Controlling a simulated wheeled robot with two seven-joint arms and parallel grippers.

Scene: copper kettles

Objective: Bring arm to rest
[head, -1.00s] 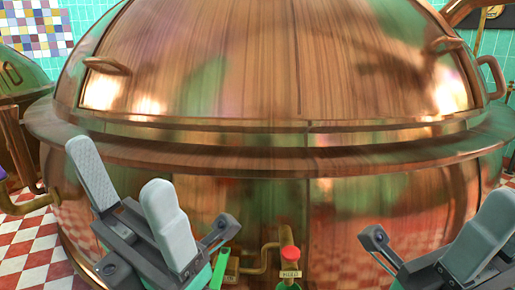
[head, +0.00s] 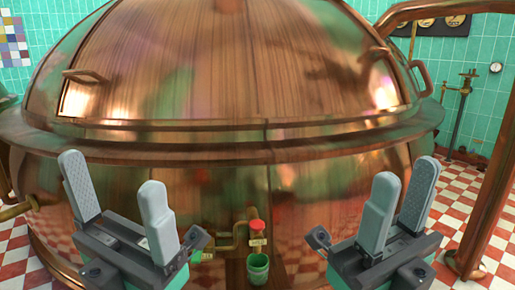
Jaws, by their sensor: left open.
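My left gripper (head: 117,200) is at the lower left of the head view. Its two grey fingers stand apart with nothing between them. My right gripper (head: 398,208) is at the lower right, with its fingers raised and a narrower gap between them as seen from here. Nothing shows between those fingers. Both grippers appear in front of the large copper kettle (head: 250,80), apart from each other.
Copper pipes (head: 490,190) stand at right. Gauges hang on the teal tiled wall (head: 460,60). Red and white checkered floor (head: 465,195) shows bare at right.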

